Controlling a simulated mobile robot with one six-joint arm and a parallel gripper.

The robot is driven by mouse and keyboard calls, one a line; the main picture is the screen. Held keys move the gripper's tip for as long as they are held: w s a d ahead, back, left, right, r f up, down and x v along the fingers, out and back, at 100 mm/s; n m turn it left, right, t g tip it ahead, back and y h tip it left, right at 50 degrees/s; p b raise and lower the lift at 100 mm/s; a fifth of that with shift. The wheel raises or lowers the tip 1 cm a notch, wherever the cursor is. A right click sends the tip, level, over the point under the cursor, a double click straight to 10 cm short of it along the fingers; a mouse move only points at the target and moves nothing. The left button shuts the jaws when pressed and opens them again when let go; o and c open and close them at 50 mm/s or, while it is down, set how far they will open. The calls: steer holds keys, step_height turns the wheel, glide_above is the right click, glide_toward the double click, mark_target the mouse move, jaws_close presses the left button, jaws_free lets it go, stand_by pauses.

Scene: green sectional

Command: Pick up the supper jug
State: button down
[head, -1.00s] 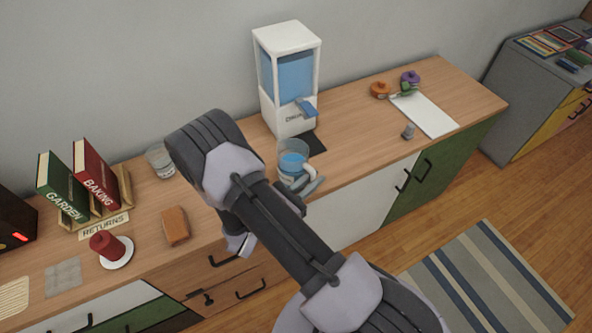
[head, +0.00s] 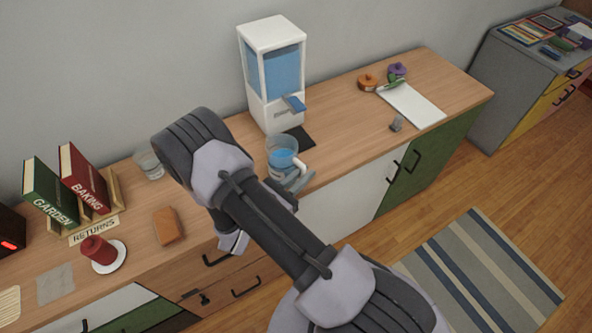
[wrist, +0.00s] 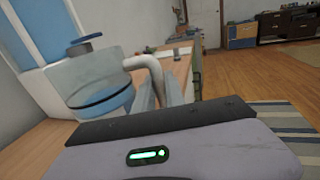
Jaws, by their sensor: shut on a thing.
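The supper jug (head: 283,155) is a clear jug with blue liquid and a white handle, upright at the front of the wooden counter, before the water dispenser. In the wrist view the jug (wrist: 88,85) is large at the left, its pale handle curving right. My gripper (head: 295,180) reaches it from the front, and its grey fingers (wrist: 158,92) are shut on the handle. My arm and the handle hide part of the grip. I cannot tell whether the jug's base touches the counter.
The water dispenser (head: 273,75) stands close behind the jug, with a dark mat (head: 299,138) at its foot. A glass (head: 149,165) stands left, behind my arm. A white sheet (head: 412,105) and small items lie to the right. Counter between jug and sheet is mostly clear.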

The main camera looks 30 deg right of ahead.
mark_target(303, 168)
step_height(303, 168, up, 4)
steer(key=shift+s+a+f+p, duration=0.1)
steer(key=shift+p, duration=0.85)
steer(key=s+a+r+p, duration=0.1)
steer(key=s+a+p, duration=0.1)
steer(key=s+a, duration=0.7)
steer(key=s, duration=0.3)
steer(key=shift+s+p, duration=0.3)
steer(key=shift+s, duration=0.1)
steer(key=shift+w+a, duration=0.1)
steer(key=shift+a, duration=0.05)
